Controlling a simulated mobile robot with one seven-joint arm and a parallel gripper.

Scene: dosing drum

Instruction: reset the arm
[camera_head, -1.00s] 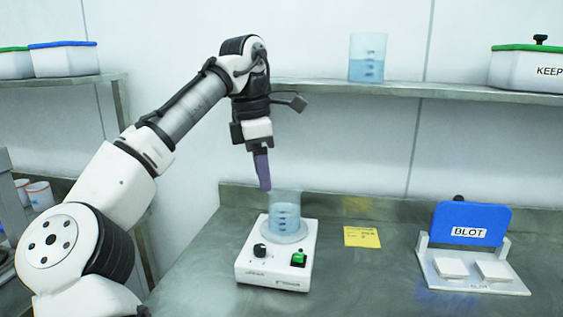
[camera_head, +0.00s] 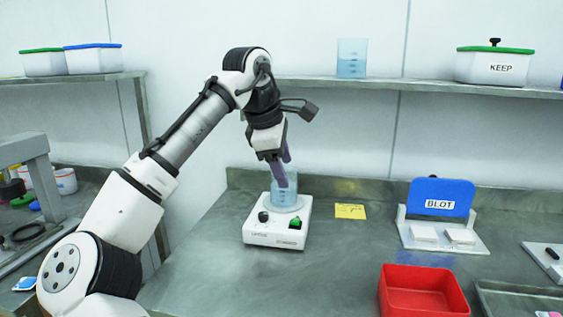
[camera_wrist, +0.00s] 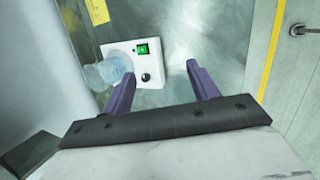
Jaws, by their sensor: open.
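My gripper (camera_head: 283,170) has purple fingers pointing down, just above and in front of the beaker in the head view. In the wrist view its two fingers (camera_wrist: 160,78) stand wide apart with nothing between them. A clear beaker with blue liquid (camera_head: 284,196) stands on a white stirrer plate (camera_head: 277,234) with a black knob and a green switch. The beaker (camera_wrist: 108,70) and the stirrer (camera_wrist: 148,65) also show in the wrist view, the beaker close beside the left finger. I cannot tell whether that finger touches it.
A yellow note (camera_head: 350,211) lies right of the stirrer. A BLOT stand (camera_head: 441,200), a red bin (camera_head: 422,292) and a tray (camera_head: 520,300) are farther right. The back shelf holds another beaker (camera_head: 351,60) and a KEEP box (camera_head: 494,68). The counter between stirrer and bin is clear.

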